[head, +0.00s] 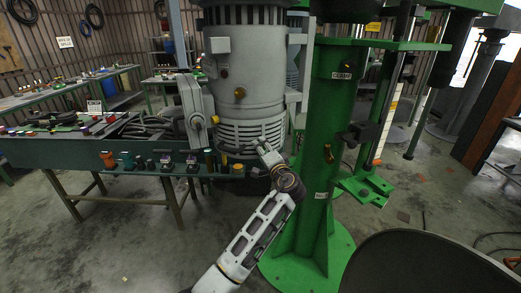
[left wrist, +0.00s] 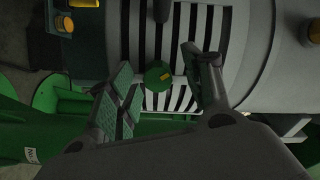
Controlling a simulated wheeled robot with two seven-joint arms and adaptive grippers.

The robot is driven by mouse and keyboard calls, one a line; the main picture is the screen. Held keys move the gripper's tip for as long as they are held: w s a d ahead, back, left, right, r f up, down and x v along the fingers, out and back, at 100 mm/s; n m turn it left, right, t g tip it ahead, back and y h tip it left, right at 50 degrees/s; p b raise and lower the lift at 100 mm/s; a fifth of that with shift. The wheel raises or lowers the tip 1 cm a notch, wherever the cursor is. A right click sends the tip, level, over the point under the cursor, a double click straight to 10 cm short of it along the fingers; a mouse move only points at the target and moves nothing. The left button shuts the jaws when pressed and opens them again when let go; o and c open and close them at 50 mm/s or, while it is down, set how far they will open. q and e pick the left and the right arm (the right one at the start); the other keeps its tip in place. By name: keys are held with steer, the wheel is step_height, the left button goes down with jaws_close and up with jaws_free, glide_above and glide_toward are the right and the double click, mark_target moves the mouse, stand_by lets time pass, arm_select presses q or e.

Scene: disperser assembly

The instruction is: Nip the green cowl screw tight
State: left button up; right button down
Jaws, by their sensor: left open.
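The green cowl screw (left wrist: 158,75) is a round green head with a small yellow mark. In the left wrist view it stands in front of the slotted grey cowl (left wrist: 210,25). My left gripper (left wrist: 158,82) is open, with one textured finger on each side of the screw and a visible gap to each. In the head view my left gripper (head: 264,149) is at the lower louvred part of the grey motor housing (head: 245,95). The screw cannot be made out there. My right gripper is not in view.
A green column (head: 325,130) stands close to the right of my left arm. A green bench (head: 95,150) with several coloured knobs along its edge is on the left. A dark round surface (head: 430,265) fills the lower right.

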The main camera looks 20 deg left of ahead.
arm_select(q)
steer(key=v, duration=1)
steer(key=shift+s+d, duration=0.15)
steer(key=shift+s, duration=0.2)
steer(key=shift+w, duration=0.1)
